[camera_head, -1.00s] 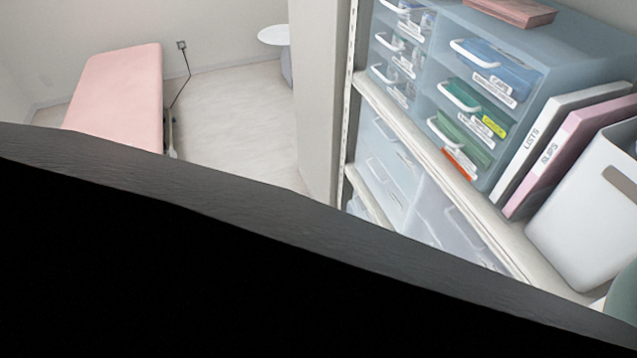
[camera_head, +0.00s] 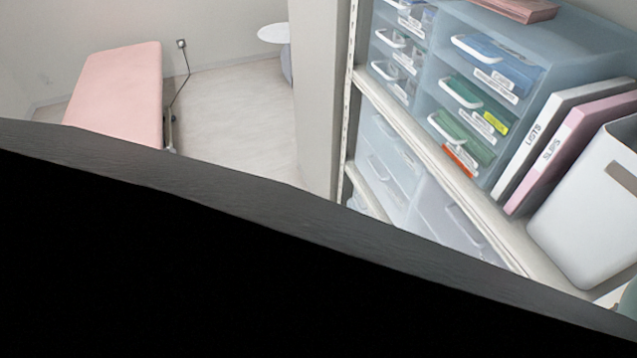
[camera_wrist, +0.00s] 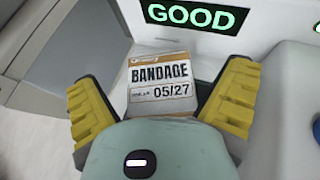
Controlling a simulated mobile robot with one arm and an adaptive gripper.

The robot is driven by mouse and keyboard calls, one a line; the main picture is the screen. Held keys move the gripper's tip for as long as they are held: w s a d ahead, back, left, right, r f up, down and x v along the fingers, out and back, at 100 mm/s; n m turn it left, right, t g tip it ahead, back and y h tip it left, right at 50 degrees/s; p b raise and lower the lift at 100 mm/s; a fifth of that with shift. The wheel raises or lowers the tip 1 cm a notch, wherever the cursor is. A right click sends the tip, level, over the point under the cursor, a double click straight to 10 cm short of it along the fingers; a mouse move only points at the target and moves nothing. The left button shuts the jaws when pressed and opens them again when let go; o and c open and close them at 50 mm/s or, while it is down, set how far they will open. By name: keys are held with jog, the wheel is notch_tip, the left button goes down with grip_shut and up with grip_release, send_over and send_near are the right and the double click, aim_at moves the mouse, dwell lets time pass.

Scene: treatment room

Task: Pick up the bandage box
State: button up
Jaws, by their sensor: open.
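The bandage box (camera_wrist: 160,86) is a small white and brown carton in the wrist view, with "BANDAGE" and "05/27" printed on it. It stands or lies on a white surface just beyond my gripper. My gripper (camera_wrist: 163,100) has yellow ribbed fingers, one to the left and one to the right of the box. The fingers are open, with gaps on both sides of the box. The box's lower edge is hidden behind the pale green gripper body. Neither the box nor my gripper shows in the head view.
A green lit "GOOD" sign (camera_wrist: 195,16) is above the box. A grey panel stands left and a rounded white body right. In the head view, a shelf (camera_head: 440,150) holds blue drawers (camera_head: 560,45), binders (camera_head: 560,130) and a white bin (camera_head: 590,215). A pink bed (camera_head: 118,95) stands left.

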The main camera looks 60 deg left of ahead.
jog(key=c, duration=1.3)
jog(key=shift+r, duration=0.2)
